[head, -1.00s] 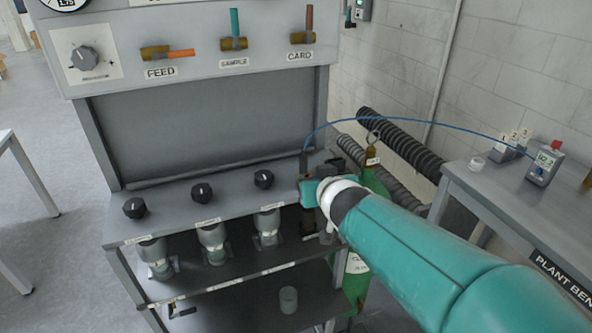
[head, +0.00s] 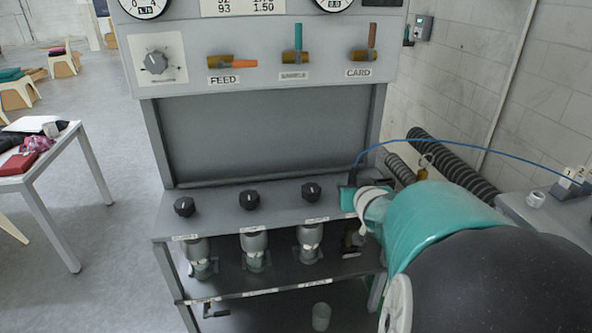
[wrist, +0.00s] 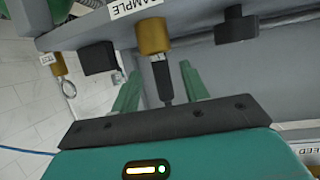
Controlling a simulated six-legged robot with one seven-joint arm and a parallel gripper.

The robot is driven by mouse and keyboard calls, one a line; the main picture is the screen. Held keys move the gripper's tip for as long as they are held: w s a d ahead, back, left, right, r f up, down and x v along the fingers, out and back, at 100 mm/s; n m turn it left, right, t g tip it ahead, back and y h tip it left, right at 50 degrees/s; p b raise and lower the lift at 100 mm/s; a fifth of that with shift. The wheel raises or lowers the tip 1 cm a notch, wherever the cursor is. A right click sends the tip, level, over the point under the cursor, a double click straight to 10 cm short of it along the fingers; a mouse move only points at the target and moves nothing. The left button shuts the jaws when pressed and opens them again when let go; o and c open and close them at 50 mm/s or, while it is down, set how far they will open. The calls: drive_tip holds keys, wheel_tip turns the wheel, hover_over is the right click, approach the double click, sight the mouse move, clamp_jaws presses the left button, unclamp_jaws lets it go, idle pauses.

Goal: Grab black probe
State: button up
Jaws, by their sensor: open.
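The black probe (wrist: 161,78) is a dark tapered shaft below a brass fitting (wrist: 152,37) near a SAMPLE label in the wrist view. My gripper (wrist: 160,72) is open, with one green finger on each side of the probe. Gaps show between the probe and both fingers, so it is not clamped. In the head view my gripper (head: 349,199) is at the right end of the washer's shelf, and my arm hides most of it. A blue cable (head: 450,145) arcs from there to the right; its join to the probe is unclear.
The washer's shelf (head: 225,220) carries several black knobs, with pale bottles below. FEED, SAMPLE and CARD valves (head: 295,62) are above. A ribbed black hose (head: 455,165) and a bench (head: 565,225) stand right. A black block (wrist: 97,58) sits left of my fingers.

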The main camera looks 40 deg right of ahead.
sight(350, 182)
drive_tip(key=x, duration=0.5)
drive_tip(key=shift+a, duration=0.1)
drive_tip(key=shift+r, duration=0.1)
clamp_jaws()
